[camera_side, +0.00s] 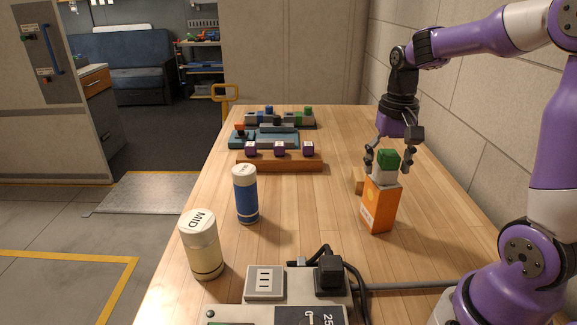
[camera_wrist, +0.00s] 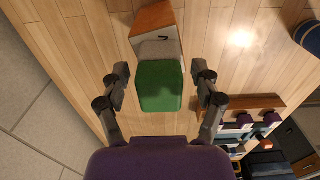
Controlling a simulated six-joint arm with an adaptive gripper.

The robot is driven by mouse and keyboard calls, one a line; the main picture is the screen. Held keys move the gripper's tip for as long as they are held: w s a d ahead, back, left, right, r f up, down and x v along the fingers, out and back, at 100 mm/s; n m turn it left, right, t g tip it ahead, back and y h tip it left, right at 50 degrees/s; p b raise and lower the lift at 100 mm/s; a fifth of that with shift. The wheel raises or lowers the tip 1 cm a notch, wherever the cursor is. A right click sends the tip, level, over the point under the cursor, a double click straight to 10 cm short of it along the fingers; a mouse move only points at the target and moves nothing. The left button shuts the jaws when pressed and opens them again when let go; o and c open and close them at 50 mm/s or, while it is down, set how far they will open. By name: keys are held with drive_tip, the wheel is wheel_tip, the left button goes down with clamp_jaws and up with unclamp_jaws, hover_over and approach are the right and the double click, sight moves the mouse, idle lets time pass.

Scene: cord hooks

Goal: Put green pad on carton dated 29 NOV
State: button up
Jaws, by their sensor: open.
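The green pad (camera_side: 388,158) is a small block with a pale part under it, at the top of an orange carton (camera_side: 378,208) standing upright on the table. It appears to rest on the carton. No date is readable on the carton's visible faces. My gripper (camera_side: 389,168) is open, with one finger on each side of the pad. In the wrist view the green pad (camera_wrist: 160,88) lies between the spread fingers, with gaps on both sides. The carton (camera_wrist: 155,20) shows beyond it, partly hidden.
A cream canister marked MID (camera_side: 202,245) and a blue canister (camera_side: 245,195) stand left. A power box (camera_side: 265,283) with a black plug and cable is in front. A wooden rack (camera_side: 280,163) with purple-sided blocks and teal trays lies behind. A wall (camera_side: 470,120) is at right.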

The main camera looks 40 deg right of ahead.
sight(390, 153)
wheel_tip(390, 153, up, 11)
drive_tip(key=shift+r, duration=0.1)
drive_tip(key=shift+a+r, duration=0.1)
drive_tip(key=shift+r, duration=0.15)
drive_tip(key=s+a+f+n+t, duration=0.2)
drive_tip(key=a+f+n, duration=0.1)
drive_tip(key=a, duration=0.3)
drive_tip(key=s+a+f+n+t, duration=0.3)
drive_tip(key=a+f+n, duration=0.1)
drive_tip(key=a+n, duration=0.2)
drive_tip(key=shift+a+t, duration=0.25)
drive_tip(key=shift+t, duration=0.05)
